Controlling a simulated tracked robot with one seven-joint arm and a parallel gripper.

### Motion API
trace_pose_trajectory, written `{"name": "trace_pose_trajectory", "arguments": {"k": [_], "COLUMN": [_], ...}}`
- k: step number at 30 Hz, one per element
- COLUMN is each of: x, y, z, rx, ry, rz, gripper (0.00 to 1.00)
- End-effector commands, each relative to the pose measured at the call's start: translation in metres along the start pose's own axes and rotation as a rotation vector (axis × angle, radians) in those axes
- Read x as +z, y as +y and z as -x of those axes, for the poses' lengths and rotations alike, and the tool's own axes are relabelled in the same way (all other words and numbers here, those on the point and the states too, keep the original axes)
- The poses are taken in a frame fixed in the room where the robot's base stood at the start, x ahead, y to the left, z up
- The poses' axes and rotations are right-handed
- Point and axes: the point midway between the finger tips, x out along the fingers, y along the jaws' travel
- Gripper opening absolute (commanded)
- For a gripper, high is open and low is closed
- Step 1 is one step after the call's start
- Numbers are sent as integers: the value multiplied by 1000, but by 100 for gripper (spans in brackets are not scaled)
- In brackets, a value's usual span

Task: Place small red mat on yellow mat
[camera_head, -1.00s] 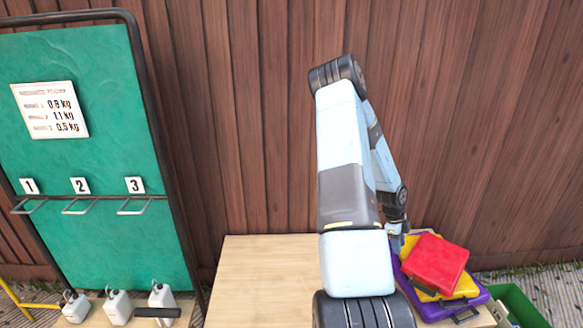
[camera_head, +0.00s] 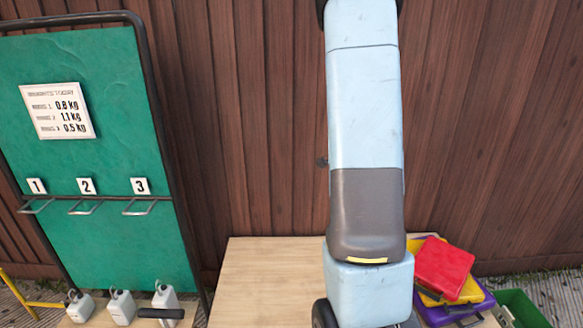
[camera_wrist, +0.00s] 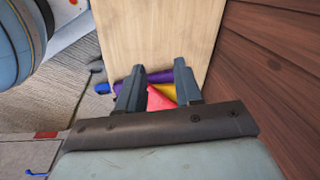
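The small red mat (camera_head: 443,265) lies on top of the yellow mat (camera_head: 470,290), a little askew, with the yellow showing at its edges. Both rest on a larger purple mat (camera_head: 464,311) at the right end of the wooden table. In the wrist view, parts of the red mat (camera_wrist: 160,99), the yellow mat (camera_wrist: 168,90) and the purple mat (camera_wrist: 160,76) show between and behind the fingers. My gripper (camera_wrist: 157,80) is open, with nothing between its fingertips, and appears apart from the stack. My arm hides the gripper in the head view.
The wooden table (camera_head: 265,275) is bare left of my arm. A green crate (camera_head: 522,308) stands right of the stack. A green board (camera_head: 95,150) with numbered hooks and several white jugs (camera_head: 122,306) are at the left. A wooden fence (camera_head: 260,120) closes off the back.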

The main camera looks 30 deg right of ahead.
Motion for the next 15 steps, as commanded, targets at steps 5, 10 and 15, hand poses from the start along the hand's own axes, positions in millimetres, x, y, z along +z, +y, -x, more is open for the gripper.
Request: {"name": "trace_pose_trajectory", "arguments": {"k": [5,10,15], "x": [38,70,101], "y": [1,8,20], "z": [42,78,112], "rx": [-48,-89,-130], "ry": [-29,-46,-54], "rz": [174,341,509], "gripper": [35,35,35]}}
